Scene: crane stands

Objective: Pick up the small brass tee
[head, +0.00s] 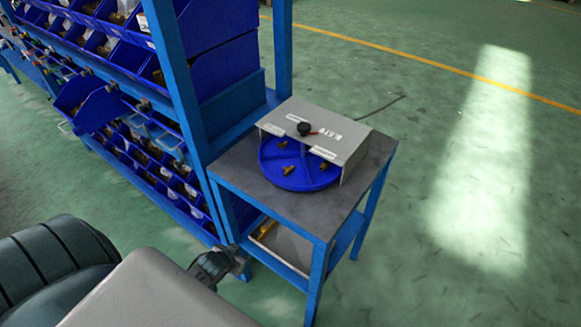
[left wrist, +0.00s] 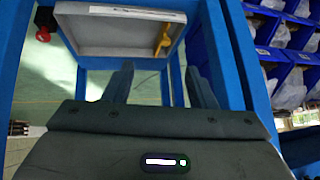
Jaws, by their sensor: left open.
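Small brass fittings sit on the blue round tray (head: 275,178) on the stand's top, one at its front (head: 289,170) and one toward its right (head: 316,174). They are too small to tell which is a tee. A yellow brass-coloured piece (left wrist: 163,40) is at a pale tray (left wrist: 110,38) in the left wrist view; in the head view it appears low in the stand (head: 266,229). My left gripper (head: 238,262) is beside the stand's lower left, below the top. In the left wrist view its fingers (left wrist: 162,84) are apart, with nothing between them.
A grey cover (head: 345,140) with a black knob (head: 304,129) stands over the back of the round tray. The stand's blue legs (head: 318,285) flank the low space. A blue rack of bins (head: 215,50) stands close at left. Green floor is open at right.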

